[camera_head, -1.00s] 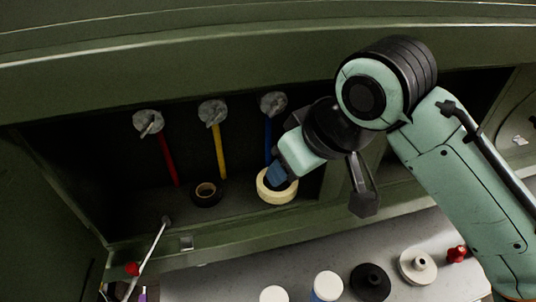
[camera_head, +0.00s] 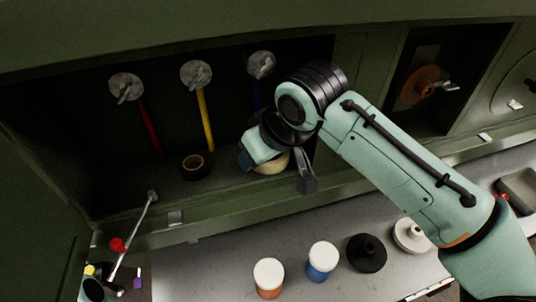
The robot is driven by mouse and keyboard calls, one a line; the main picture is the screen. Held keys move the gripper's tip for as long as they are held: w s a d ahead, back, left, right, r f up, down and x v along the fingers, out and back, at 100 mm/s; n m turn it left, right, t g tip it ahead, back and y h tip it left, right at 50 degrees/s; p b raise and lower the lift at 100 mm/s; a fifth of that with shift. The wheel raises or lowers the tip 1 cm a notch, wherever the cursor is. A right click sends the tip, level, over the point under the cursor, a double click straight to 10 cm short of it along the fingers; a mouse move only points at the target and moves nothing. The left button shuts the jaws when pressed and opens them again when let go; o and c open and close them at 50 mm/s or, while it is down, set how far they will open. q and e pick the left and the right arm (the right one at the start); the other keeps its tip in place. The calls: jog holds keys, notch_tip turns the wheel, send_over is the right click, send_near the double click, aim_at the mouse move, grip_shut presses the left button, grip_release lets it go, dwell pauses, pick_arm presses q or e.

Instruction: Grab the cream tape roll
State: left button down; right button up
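The cream tape roll (camera_head: 273,166) lies on the shelf of the dark green recess and is mostly hidden behind my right gripper. My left gripper is out of view.
A black tape roll (camera_head: 195,166) lies left of the cream one. Red (camera_head: 150,132), yellow (camera_head: 205,120) and blue rods stand behind, under grey valve fittings. In front, a grey bench holds an orange jar (camera_head: 268,278), a blue jar (camera_head: 322,262) and black and white knobs.

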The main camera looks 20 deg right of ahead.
jog(key=shift+w+a+f, duration=0.1)
jog(key=shift+w+f, duration=0.15)
jog(key=shift+f, duration=0.15)
jog(key=shift+c, duration=0.3)
grip_shut()
jog(key=shift+r, duration=0.1)
